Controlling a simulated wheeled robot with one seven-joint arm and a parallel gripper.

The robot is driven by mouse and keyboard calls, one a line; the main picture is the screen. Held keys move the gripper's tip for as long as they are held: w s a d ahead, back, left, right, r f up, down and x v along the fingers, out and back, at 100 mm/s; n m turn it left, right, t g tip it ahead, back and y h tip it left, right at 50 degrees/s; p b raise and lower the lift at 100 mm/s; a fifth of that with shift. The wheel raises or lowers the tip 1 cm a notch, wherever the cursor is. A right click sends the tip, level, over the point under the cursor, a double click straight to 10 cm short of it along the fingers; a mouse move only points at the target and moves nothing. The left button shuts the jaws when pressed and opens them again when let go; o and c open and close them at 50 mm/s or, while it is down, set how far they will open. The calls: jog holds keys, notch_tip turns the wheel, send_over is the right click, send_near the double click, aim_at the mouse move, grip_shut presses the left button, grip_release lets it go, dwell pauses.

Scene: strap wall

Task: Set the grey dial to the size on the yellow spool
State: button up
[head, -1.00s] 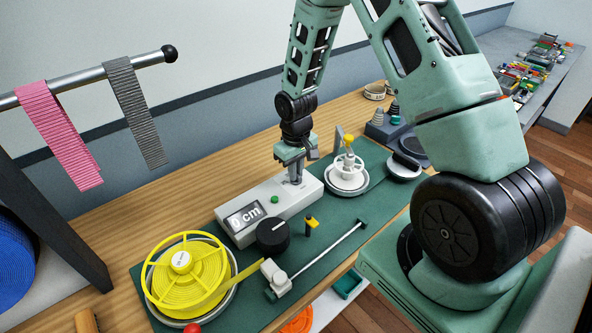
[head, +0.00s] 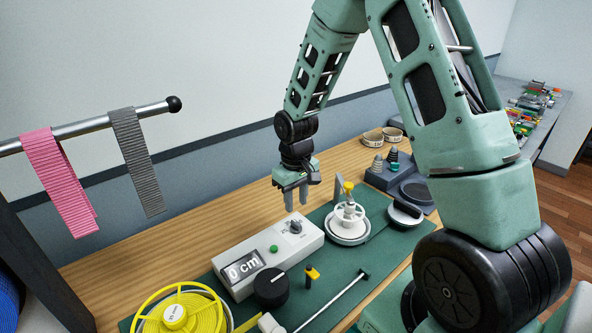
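The grey dial (head: 295,228) sits on top of a white box (head: 315,240) with a green button (head: 274,249). The box's display (head: 243,268) reads "0 cm". My gripper (head: 296,206) points down, just above and behind the dial; its two fingers are apart with nothing between them. The yellow spool (head: 208,297) lies at the bottom left, partly cut off by the frame edge. Its pale hub label (head: 175,314) is too small to read.
A yellow-topped peg (head: 311,275) and a metal rod (head: 330,300) are nearby on the green mat (head: 372,262). Pink (head: 60,185) and grey straps (head: 138,160) hang at left.

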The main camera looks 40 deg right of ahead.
notch_tip(320, 180, up, 11)
jog(key=b, duration=0.1)
jog(key=shift+f, duration=0.2)
dwell(0.4)
jog(key=s+a+r+n, duration=0.15)
jog(key=s+a, duration=0.25)
jog(key=a, duration=0.4)
jog(key=s+a+n, duration=0.2)
jog(key=s+a, duration=0.3)
jog(key=a, duration=0.3)
jog(key=s+a+n, duration=0.2)
jog(key=s+a, duration=0.2)
jog(key=s, duration=0.4)
jog(key=s+a+n, duration=0.2)
jog(key=s+a, duration=0.2)
jog(key=s, duration=0.3)
jog(key=shift+s+a+y, duration=0.3)
jog(key=shift+s, duration=0.05)
jog(key=shift+f, duration=0.1)
